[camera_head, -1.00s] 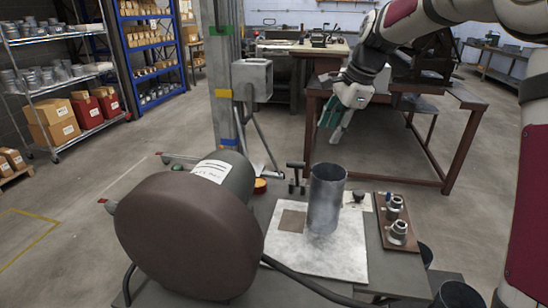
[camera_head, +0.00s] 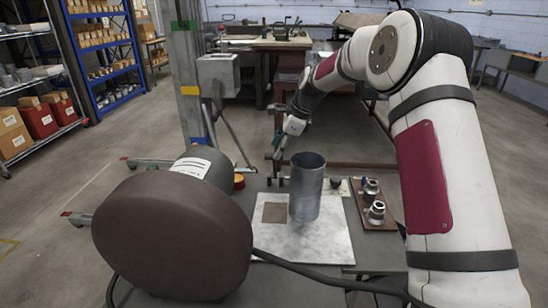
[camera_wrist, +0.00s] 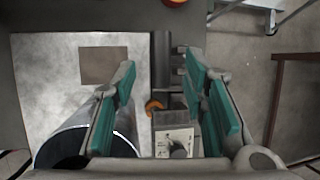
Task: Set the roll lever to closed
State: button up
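My gripper (camera_head: 277,157) is over the far edge of the work table, behind the metal cylinder (camera_head: 307,187). In the wrist view, my gripper (camera_wrist: 165,92) is open, its teal-padded fingers wide apart with nothing held. Between and beyond them lies a dark bar with short side posts (camera_wrist: 162,62), possibly the roll lever; I cannot tell its setting. An orange curved piece (camera_wrist: 154,106) shows near the bar's lower end. A dark box with a pale label and knob (camera_wrist: 178,148) sits below it. In the head view, my gripper partly hides the lever area.
The cylinder stands upright on a pale metal sheet (camera_head: 330,240), close to my left finger in the wrist view. A large brown drum-shaped part (camera_head: 170,240) fills the front left. A brown board (camera_head: 373,212) with metal fittings is at right. A grey column (camera_head: 188,75) stands behind.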

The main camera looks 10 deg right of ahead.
aim_at(275, 168)
jog(key=shift+x, duration=2.35)
grip_shut()
